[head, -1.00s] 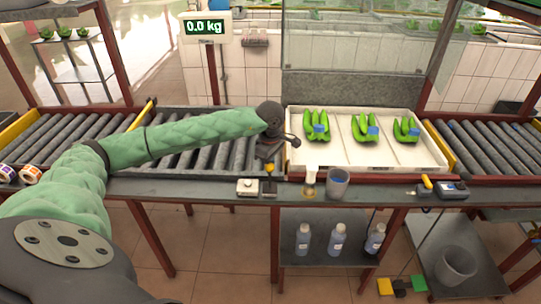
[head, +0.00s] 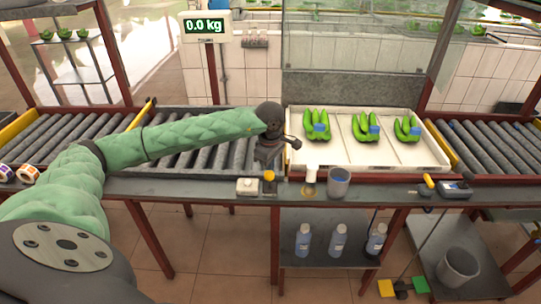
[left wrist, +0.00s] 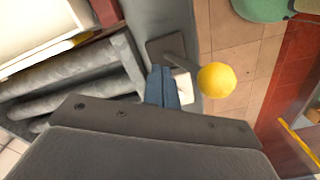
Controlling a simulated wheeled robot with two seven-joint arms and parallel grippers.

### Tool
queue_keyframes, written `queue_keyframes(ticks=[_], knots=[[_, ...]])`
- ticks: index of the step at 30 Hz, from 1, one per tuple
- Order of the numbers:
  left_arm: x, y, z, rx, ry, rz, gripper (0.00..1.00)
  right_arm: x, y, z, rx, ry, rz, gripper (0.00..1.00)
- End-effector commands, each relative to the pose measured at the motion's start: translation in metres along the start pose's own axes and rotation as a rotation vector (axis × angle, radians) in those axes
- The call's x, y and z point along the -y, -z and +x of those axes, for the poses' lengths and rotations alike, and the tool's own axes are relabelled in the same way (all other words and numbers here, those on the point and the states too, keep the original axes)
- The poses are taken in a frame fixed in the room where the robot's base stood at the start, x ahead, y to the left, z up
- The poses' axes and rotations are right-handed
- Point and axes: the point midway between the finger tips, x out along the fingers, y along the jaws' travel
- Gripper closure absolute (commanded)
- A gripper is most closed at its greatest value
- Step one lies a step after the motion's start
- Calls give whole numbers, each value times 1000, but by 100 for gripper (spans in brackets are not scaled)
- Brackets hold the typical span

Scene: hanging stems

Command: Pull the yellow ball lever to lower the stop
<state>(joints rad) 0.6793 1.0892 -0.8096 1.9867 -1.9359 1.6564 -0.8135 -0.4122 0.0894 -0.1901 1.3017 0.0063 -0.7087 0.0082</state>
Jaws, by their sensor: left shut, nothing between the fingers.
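The yellow ball lever (head: 269,175) stands on the grey front rail, just below my left gripper (head: 268,155) in the head view. In the left wrist view the yellow ball (left wrist: 217,79) is at the end of a short grey rod from a dark base plate (left wrist: 166,50). My left gripper's blue-grey fingers (left wrist: 160,72) are shut and empty, to the left of the ball and apart from it. They overlap the rail near the base plate; I cannot tell whether they touch the rod. I cannot make out the stop. My right gripper is not in view.
A white tray (head: 438,160) with several green banana bunches is right of my gripper. A white box (head: 247,187), a pale bottle (head: 310,181) and a grey cup (head: 339,182) stand along the rail near the lever. Rollers (head: 195,155) lie behind it.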

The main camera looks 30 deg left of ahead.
Motion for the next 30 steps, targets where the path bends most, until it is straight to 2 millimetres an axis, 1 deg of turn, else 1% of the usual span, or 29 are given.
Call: queue_keyframes(ticks=[5,30], knots=[[-1,0,-13,0,-2,0,100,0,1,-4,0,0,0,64],[0,0,-94,-1,-2,0,100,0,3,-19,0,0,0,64]])
